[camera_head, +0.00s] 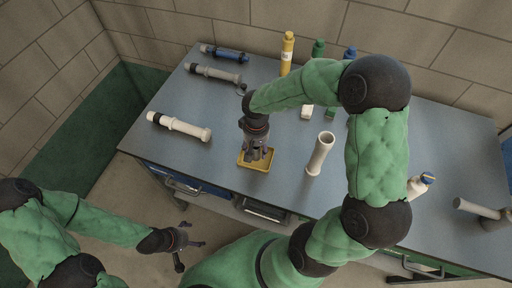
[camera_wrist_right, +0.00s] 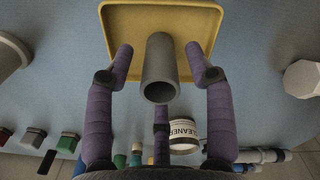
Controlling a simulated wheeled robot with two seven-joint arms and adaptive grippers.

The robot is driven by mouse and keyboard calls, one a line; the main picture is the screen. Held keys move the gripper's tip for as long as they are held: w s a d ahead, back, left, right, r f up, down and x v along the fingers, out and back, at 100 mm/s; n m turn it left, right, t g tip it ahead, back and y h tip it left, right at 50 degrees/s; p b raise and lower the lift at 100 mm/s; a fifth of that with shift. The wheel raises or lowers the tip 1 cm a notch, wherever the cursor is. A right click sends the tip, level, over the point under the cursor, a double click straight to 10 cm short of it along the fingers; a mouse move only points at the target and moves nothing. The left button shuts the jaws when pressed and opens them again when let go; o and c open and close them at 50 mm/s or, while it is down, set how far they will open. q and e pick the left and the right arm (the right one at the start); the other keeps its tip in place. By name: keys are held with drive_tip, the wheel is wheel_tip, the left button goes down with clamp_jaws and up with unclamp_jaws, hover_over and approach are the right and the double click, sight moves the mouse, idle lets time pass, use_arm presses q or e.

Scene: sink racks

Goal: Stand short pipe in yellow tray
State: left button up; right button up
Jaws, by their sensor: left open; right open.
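The yellow tray (camera_head: 244,160) lies near the front edge of the table; it also shows at the top of the right wrist view (camera_wrist_right: 205,20). A short grey pipe (camera_wrist_right: 160,70) stands in the tray, its open end facing the wrist camera. My right gripper (camera_head: 258,153) is over the tray; its purple fingers are spread on both sides of the pipe with visible gaps. In the head view the gripper mostly hides the pipe. My left gripper (camera_head: 192,243) is open and empty, low in front of the table and away from the tray.
A taller pale pipe (camera_head: 320,153) stands right of the tray. A white pipe with a black band (camera_head: 179,127) lies to the left. Yellow (camera_head: 287,55), green (camera_head: 318,48) and blue-capped (camera_head: 350,52) bottles stand at the back. A can labelled CLEANER (camera_wrist_right: 184,135) shows in the wrist view.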

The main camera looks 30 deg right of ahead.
drive_tip(key=shift+r, duration=0.3)
wheel_tip(320, 180, up, 12)
drive_tip(key=p, duration=0.3)
